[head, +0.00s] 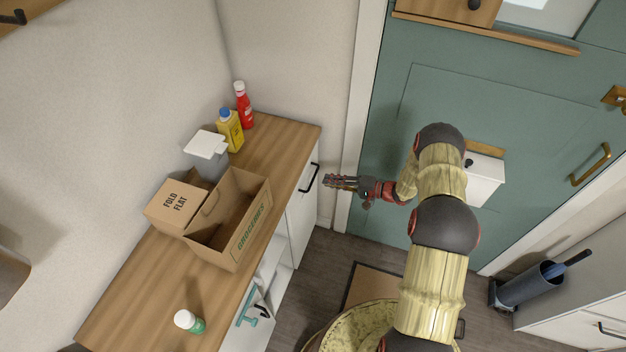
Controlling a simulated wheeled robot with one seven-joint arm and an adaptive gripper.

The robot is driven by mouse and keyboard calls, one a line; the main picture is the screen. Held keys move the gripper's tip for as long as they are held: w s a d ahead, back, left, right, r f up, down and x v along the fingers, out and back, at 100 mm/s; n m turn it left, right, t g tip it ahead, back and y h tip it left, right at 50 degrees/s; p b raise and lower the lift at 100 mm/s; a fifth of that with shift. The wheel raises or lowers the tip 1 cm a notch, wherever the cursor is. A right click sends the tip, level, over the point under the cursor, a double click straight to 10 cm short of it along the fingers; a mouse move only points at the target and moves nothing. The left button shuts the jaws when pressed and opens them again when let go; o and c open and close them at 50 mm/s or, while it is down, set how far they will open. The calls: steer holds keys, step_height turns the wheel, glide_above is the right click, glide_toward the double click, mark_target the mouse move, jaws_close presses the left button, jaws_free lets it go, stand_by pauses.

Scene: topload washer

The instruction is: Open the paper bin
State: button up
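No container in view is legibly marked as the paper bin, so I cannot tell for sure which one it is. A grey container (214,168) with a white flat lid (206,144) stands at the back of the wooden counter, behind the cardboard boxes. Its lower part is hidden, and I cannot tell whether the lid is closed. A white box (485,184) with a dark knob is at the green door, partly hidden by my arm. My gripper (331,181) points left, just right of the counter's black cabinet handle, and appears empty. Its finger opening is too small to judge.
An open cardboard box (240,240) marked GROCERIES and a FOLD FLAT box (178,203) stand on the counter (150,290). Yellow (231,133) and red bottles (243,105) stand behind, a white-green bottle (190,321) in front.

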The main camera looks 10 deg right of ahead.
mark_target(313, 179)
steer(key=x, duration=0.7)
steer(key=shift+w+a+f+b, duration=0.15)
steer(key=shift+a+b, duration=0.1)
steer(key=shift+b, duration=0.1)
jaws_close()
stand_by(0.5)
steer(key=f+b+v, duration=0.2)
steer(key=b+v, duration=0.1)
steer(key=v, duration=1)
steer(key=d+f+b+v, duration=0.1)
steer(key=f+b+v, duration=0.2)
steer(key=v, duration=1.1)
steer(key=shift+s+d+f, duration=0.2)
steer(key=shift+s+f, duration=0.05)
steer(key=shift+s, duration=0.25)
jaws_free()
